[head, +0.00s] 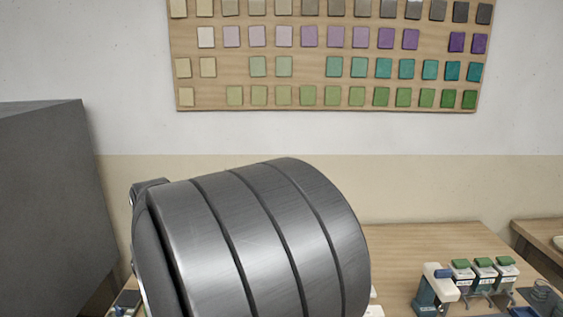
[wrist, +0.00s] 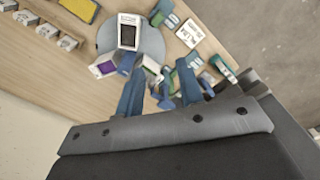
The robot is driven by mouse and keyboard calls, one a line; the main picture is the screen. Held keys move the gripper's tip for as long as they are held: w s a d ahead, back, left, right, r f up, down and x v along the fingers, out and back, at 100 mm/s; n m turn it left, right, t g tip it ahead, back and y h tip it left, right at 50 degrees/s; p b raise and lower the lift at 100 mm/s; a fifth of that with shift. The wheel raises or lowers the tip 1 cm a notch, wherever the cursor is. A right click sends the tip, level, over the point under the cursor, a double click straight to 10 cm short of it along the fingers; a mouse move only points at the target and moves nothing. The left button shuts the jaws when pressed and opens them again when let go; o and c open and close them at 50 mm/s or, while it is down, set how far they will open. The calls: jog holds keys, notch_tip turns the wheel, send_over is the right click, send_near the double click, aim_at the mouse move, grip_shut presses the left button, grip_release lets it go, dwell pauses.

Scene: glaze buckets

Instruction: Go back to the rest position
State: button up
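My gripper (wrist: 159,70) shows in the wrist view with its two blue fingers apart. It looks open, and I see nothing clamped between the fingers. It hangs over a wooden table (wrist: 60,85), apart from the items below. A grey round pad (wrist: 108,38) lies there, with a dark-screened white device (wrist: 128,32) on or over it. Several small white, blue and green items crowd beyond the fingertips, partly hidden by them. In the head view a large grey part of my arm fills the lower middle, and my gripper is not visible.
In the head view, a white and blue device (head: 434,288) and green-topped containers (head: 484,268) stand on the table at right. A board of coloured tiles (head: 325,53) hangs on the wall. A dark grey block (head: 50,200) stands at left. A yellow item (wrist: 80,8) shows in the wrist view.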

notch_tip(320, 180, up, 9)
jog(key=s+n, duration=0.1)
jog(key=n, duration=0.5)
jog(key=shift+d+n, duration=0.3)
jog(key=shift+d, duration=0.15)
jog(key=shift+f, duration=0.15)
notch_tip(320, 180, down, 12)
jog(key=m, duration=0.9)
jog(key=shift+w+a+f+m, duration=0.2)
jog(key=shift+w+a+m, duration=0.1)
jog(key=shift+w+a, duration=0.15)
